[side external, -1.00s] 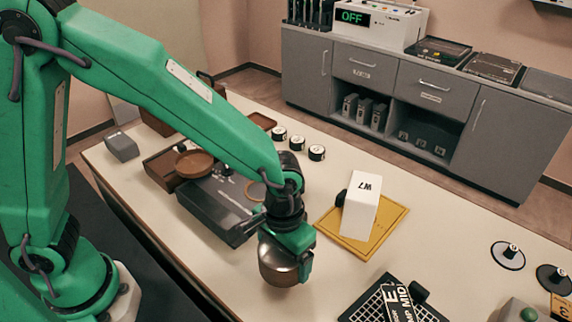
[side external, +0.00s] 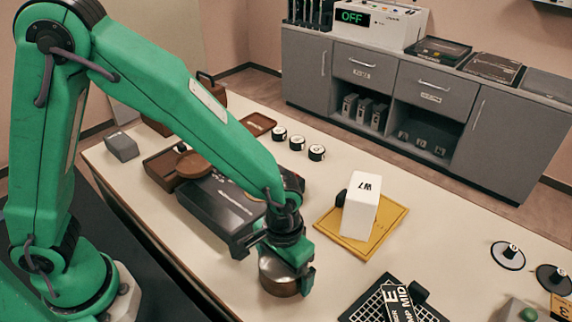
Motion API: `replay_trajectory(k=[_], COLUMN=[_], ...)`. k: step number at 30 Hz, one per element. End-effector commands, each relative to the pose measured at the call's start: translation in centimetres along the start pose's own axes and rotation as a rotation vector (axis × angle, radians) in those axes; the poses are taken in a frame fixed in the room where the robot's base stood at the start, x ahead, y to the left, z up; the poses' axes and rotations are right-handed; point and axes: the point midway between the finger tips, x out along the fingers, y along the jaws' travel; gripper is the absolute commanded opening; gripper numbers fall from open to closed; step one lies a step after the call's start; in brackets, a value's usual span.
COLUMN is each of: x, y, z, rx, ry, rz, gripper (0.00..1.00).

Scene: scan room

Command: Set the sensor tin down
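The sensor tin (side external: 278,275) is a round, brownish metal tin with a shiny side. It is in my gripper (side external: 287,262), at the near part of the white table. The gripper points down with its green jaws around the tin, and the near-left side of the tin shows. I cannot tell from this view whether the tin's bottom touches the table.
A dark grey case (side external: 222,210) lies just left of the gripper. A white W7 block (side external: 361,205) stands on a yellow tray (side external: 382,241) to the right. A black grid rack (side external: 390,302) is at the front right. Small round pots (side external: 297,143) stand behind.

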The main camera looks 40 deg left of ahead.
Motion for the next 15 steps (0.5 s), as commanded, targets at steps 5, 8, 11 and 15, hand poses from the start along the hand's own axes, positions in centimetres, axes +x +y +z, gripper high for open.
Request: replay_trajectory(k=[5, 8, 11, 15], x=[-0.1, -0.3, -0.8, -2.1], y=[0.0, 0.0, 0.0, 0.1], z=[0.0, 0.0, 0.0, -0.1], rx=[0.000, 0.000, 0.000, 0.000], ry=[0.001, 0.002, 0.002, 0.004], rz=[0.000, 0.001, 0.001, 0.002], gripper=[1.00, 1.00, 1.00, 1.00])
